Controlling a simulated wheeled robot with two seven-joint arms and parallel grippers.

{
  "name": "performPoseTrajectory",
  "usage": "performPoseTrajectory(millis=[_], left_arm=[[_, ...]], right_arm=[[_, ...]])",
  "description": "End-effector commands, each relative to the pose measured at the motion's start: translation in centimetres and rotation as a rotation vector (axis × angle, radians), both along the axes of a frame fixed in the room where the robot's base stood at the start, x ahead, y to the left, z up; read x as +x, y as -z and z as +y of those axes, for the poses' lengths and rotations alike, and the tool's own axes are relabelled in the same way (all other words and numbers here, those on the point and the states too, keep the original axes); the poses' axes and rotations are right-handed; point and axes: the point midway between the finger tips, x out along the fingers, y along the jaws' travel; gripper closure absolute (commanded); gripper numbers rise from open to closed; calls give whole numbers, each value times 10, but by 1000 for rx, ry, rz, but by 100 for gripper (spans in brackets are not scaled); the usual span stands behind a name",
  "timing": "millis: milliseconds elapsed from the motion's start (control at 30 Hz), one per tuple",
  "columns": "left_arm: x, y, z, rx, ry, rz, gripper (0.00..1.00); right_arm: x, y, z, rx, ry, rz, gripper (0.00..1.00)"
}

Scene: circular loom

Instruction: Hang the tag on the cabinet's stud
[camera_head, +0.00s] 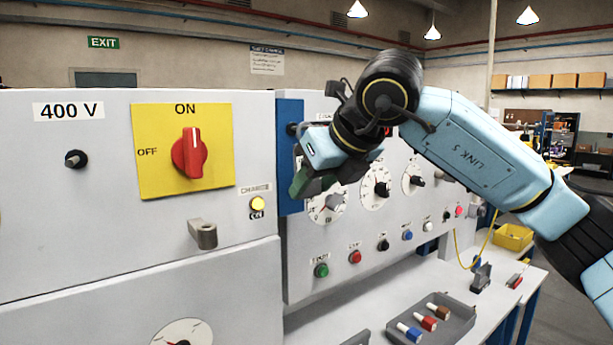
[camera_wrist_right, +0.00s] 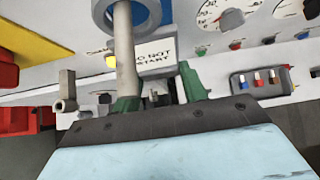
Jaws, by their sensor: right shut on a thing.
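My right gripper (camera_head: 312,183) reaches in from the right, in front of the blue panel strip (camera_head: 289,200) between the two cabinet faces. In the wrist view its green fingertips (camera_wrist_right: 158,92) are shut on the tag (camera_wrist_right: 154,52), a white plate reading "DO NOT START". A pale rod with a blue-grey ring at its top stands in front of the tag's left side. In the head view the gripper hides the tag. A dark stud (camera_head: 75,159) sticks out below the 400 V label; another dark knob (camera_head: 293,128) shows on the blue strip. My left gripper is not in view.
A red switch (camera_head: 190,152) on a yellow plate and a grey lug (camera_head: 203,233) stick out left of the gripper. Dials and buttons cover the right cabinet. A grey tray (camera_head: 432,322) with coloured pieces stands on the bench below.

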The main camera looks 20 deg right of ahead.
Motion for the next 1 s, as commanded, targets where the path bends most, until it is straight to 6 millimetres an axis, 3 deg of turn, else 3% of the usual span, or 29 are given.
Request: performPoseTrajectory(millis=[467,1000], left_arm=[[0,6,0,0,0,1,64],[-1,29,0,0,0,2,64]], right_arm=[[-11,-4,-4,1,1,-1,85],[-56,-10,-20,0,0,-1,85]])
